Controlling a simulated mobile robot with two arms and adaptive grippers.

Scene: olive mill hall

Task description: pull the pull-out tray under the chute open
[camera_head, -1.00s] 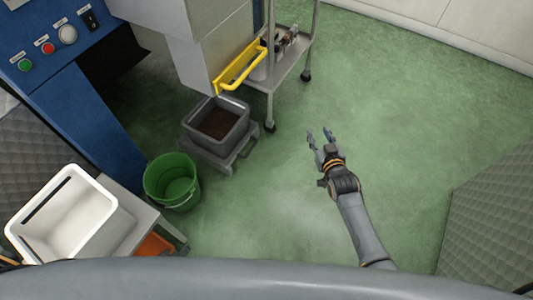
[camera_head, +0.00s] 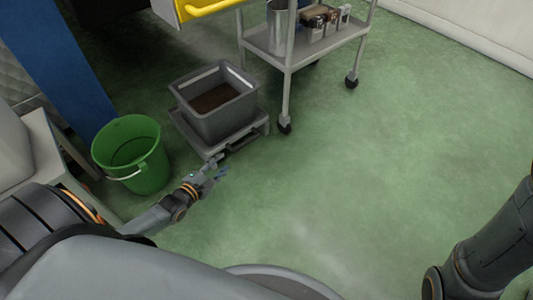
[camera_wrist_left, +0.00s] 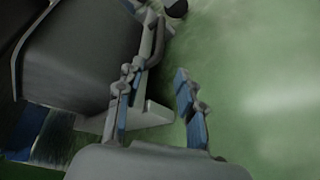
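The pull-out tray (camera_head: 194,138) is a low grey platform on the floor, with a dark grip (camera_head: 243,140) at its front edge. A grey bin (camera_head: 218,122) with dark brown contents stands on it. My left gripper (camera_head: 218,167) is open and empty, just in front of the tray's front edge, near the grip. In the left wrist view the open fingers (camera_wrist_left: 158,105) show with a gap between them. The tray (camera_wrist_left: 150,115) and bin (camera_wrist_left: 75,60) lie at the left there. Contact with the tray cannot be told. My right gripper is out of view.
A green bucket (camera_head: 134,155) stands left of the tray, close to my left arm. A wheeled grey cart (camera_head: 268,41) with a metal canister stands behind right. A yellow bar (camera_head: 212,7) is above the bin. The green floor at front right is clear.

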